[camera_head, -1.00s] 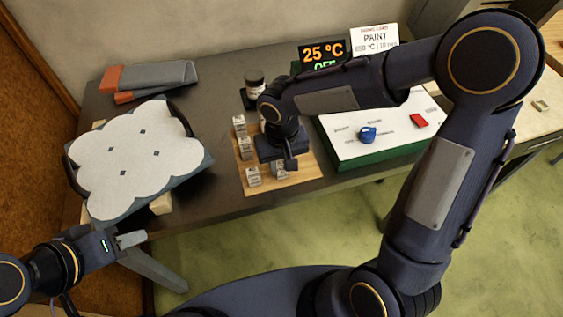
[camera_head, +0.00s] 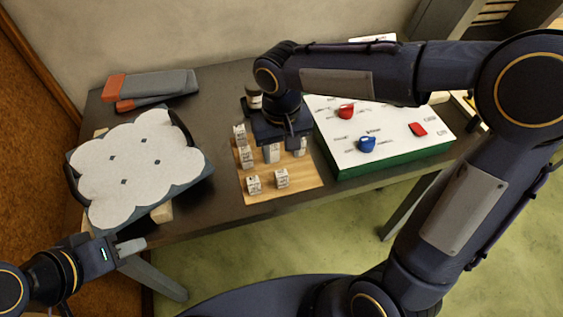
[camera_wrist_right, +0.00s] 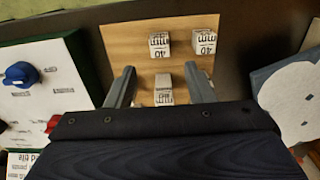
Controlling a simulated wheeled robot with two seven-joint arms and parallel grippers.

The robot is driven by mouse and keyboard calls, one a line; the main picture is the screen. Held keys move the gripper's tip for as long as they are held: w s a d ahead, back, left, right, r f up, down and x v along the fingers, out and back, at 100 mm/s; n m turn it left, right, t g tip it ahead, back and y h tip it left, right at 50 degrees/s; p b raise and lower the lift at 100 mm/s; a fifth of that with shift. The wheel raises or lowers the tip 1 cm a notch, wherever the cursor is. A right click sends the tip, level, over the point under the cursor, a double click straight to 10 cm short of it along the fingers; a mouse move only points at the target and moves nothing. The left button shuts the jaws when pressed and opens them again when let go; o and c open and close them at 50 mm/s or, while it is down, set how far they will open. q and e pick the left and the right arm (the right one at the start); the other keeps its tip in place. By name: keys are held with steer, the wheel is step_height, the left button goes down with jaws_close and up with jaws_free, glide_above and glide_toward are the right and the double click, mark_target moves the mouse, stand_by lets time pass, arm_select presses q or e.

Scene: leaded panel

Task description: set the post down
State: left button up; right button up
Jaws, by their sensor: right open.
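Several small white-grey printed posts stand upright on a wooden board (camera_head: 306,185) on the dark table. Two stand at its front, a left one (camera_head: 253,184) and a right one (camera_head: 281,178). Two more stand along its left side. My right gripper (camera_wrist_right: 159,74) is open above the board. In the right wrist view a post (camera_wrist_right: 163,89) stands between its fingers, with a visible gap on both sides. In the head view a post (camera_head: 271,153) shows just below the gripper, which hides part of the board. My left gripper (camera_head: 130,246) is off the table's front left; its opening is unclear.
A white-topped green panel (camera_head: 385,165) with blue and red knobs stands right of the board. A scalloped white piece on a tray (camera_head: 195,178) lies at left. A dark jar stands behind my right gripper, partly hidden.

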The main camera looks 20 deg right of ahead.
steer(key=shift+r, duration=1.7)
steer(key=s+d+m+t+y, duration=0.1)
steer(key=s+d+t+y, duration=0.1)
steer(key=s+d, duration=0.3)
steer(key=s+d+f+m+t+y, duration=0.1)
steer(key=s+d+t, duration=0.2)
steer(key=s, duration=0.7)
steer(key=shift+s+d+t+y, duration=0.3)
steer(key=shift+s+d+y, duration=0.1)
steer(key=shift+d, duration=0.45)
